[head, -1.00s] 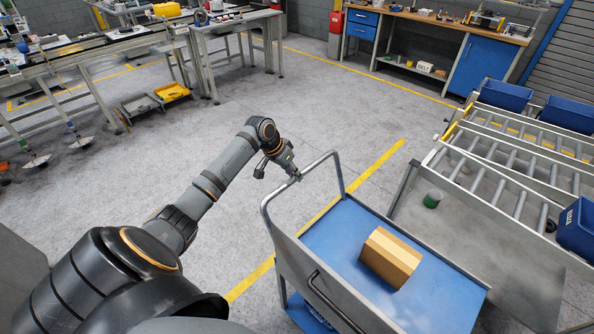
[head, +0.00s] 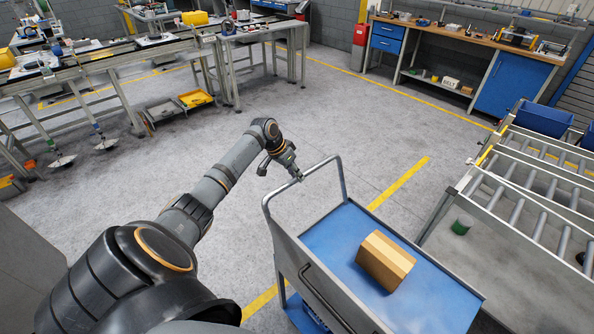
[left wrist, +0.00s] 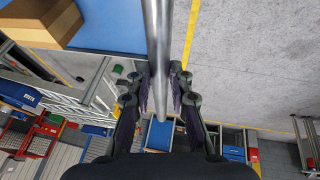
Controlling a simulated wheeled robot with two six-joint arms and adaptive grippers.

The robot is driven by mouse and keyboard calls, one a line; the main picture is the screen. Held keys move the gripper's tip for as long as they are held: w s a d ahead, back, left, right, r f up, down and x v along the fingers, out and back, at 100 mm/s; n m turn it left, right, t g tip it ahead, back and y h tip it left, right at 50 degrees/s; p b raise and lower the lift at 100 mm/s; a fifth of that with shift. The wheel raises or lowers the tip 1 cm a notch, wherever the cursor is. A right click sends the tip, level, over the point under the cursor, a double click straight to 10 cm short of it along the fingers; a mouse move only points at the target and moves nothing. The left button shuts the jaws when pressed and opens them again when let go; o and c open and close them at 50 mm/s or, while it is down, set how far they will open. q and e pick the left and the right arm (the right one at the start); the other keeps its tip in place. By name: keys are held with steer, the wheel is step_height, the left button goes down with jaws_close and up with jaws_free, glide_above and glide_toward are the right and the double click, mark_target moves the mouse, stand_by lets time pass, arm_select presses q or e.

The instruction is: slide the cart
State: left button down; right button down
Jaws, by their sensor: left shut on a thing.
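The cart (head: 331,233) has a blue top deck, grey sides and a grey tube handle (head: 303,175) across its far-left end. A cardboard box (head: 385,261) lies on the deck. My left gripper (head: 297,177) is at the handle's top bar. In the left wrist view the handle tube (left wrist: 158,60) runs between the two fingers, and my left gripper (left wrist: 160,95) is shut on it. The box (left wrist: 38,20) shows at the upper left there. My right gripper is in neither view.
A workbench with blue drawers (head: 388,36) is at the back. A long workbench line (head: 130,65) is at the left. Grey floor (head: 360,120) is open beyond the handle.

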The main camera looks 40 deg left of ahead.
arm_select(q)
steer(key=c, duration=1.2)
jaws_free()
steer(key=shift+w, duration=0.1)
steer(key=v, duration=1.2)
